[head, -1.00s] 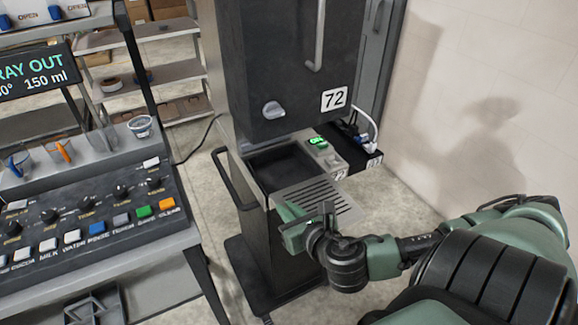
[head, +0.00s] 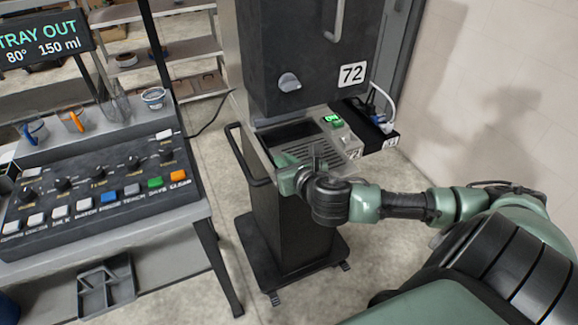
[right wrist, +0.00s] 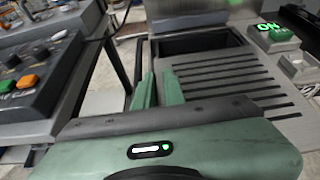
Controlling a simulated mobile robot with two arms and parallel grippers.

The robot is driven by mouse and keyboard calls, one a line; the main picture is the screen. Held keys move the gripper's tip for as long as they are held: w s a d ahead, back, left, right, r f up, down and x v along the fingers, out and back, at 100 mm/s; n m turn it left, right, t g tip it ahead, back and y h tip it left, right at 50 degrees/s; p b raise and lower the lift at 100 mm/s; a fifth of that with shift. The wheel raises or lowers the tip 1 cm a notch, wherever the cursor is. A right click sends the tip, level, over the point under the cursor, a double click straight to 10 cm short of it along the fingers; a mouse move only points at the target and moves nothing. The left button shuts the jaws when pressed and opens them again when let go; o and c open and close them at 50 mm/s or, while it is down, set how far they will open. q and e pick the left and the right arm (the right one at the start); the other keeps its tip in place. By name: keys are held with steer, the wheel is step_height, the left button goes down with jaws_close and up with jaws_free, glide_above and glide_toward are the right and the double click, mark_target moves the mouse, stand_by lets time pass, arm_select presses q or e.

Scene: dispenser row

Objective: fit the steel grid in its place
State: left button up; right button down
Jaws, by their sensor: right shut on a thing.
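The steel grid (right wrist: 225,82) is a flat grey plate with dark parallel slots, seen in the right wrist view. My right gripper (right wrist: 158,90) is shut on its left edge. The grid lies at the near side of the dark recess (right wrist: 200,43) in the machine's front ledge, and a strip of the recess is open beyond it. Whether the grid touches the rim or is still above it, I cannot tell. My left gripper is out of view.
The dark machine body marked 72 (head: 310,60) rises behind the recess. A button box with a green display (head: 335,120) stands right of it. A bar handle (head: 245,155) sticks out on the left. A control panel (head: 100,195) stands further left.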

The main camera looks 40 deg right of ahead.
steer(key=shift+w+d+b, duration=0.35)
steer(key=shift+w+b, duration=0.1)
steer(key=shift+w, duration=1.15)
steer(key=shift+w+d+b, duration=0.4)
steer(key=shift+w, duration=1.15)
steer(key=shift+w+d+b, duration=0.35)
steer(key=shift+w+b, duration=0.1)
steer(key=shift+w, duration=1.15)
steer(key=shift+r+p, duration=0.15)
steer(key=shift+p, duration=0.35)
steer(key=shift+f+b, duration=0.35)
steer(key=shift+f, duration=0.5)
steer(key=c, duration=1.4)
jaws_free()
steer(key=shift+s, duration=0.15)
steer(key=v, duration=0.7)
steer(key=shift+s+a+r, duration=0.1)
steer(key=shift+s+r, duration=0.1)
